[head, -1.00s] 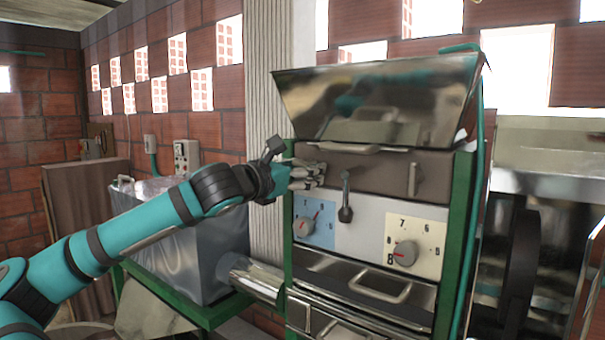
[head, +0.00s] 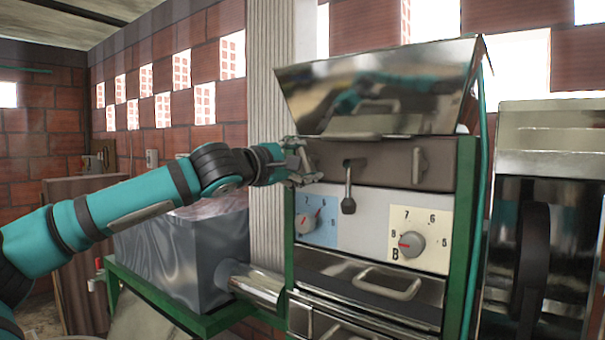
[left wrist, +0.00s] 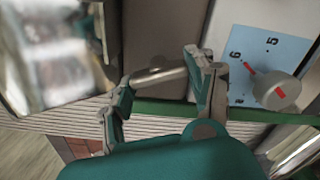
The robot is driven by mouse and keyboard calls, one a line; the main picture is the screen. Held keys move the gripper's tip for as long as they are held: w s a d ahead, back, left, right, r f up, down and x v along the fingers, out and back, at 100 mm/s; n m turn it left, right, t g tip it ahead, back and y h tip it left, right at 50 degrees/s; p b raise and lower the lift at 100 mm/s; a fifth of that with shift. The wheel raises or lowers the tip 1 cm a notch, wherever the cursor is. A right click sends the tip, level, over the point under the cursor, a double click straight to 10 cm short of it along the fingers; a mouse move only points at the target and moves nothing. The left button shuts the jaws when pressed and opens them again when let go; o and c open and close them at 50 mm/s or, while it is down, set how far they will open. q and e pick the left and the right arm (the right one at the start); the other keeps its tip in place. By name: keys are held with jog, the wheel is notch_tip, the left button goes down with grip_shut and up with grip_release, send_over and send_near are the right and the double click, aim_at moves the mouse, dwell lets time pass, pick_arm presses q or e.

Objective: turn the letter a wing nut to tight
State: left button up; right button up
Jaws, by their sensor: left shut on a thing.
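My left gripper (head: 303,172) is at the upper left of the machine's brown front panel (head: 385,160), above the blue dial plate. In the left wrist view, its two fingers (left wrist: 160,90) are closed on the ends of a short grey metal piece, the wing nut (left wrist: 160,77). The wing nut lies across between the fingers. In the head view the gripper hides it. I cannot read a letter on it. A similar upright grey piece (head: 419,166) is at the right of the same panel. My right gripper is not in view.
A lever (head: 348,188) hangs just right of the gripper. Below are a left dial (head: 309,224) on blue and a right dial (head: 411,244) on cream. A tilted metal lid (head: 380,95) stands above. A grey bin (head: 185,255) is at the left.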

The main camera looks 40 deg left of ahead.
pick_arm(q)
jog(key=m+b, duration=0.1)
jog(key=m, duration=0.3)
jog(key=shift+b, duration=0.3)
jog(key=shift+m, duration=0.3)
jog(key=o, duration=1.2)
jog(key=shift+r, duration=0.1)
jog(key=shift+s, duration=0.15)
jog(key=shift+s+d, duration=0.25)
jog(key=shift+s, duration=1.7)
jog(key=shift+s+d, duration=0.2)
jog(key=shift+s, duration=1.75)
jog(key=shift+s+d, duration=0.25)
jog(key=shift+s, duration=1.7)
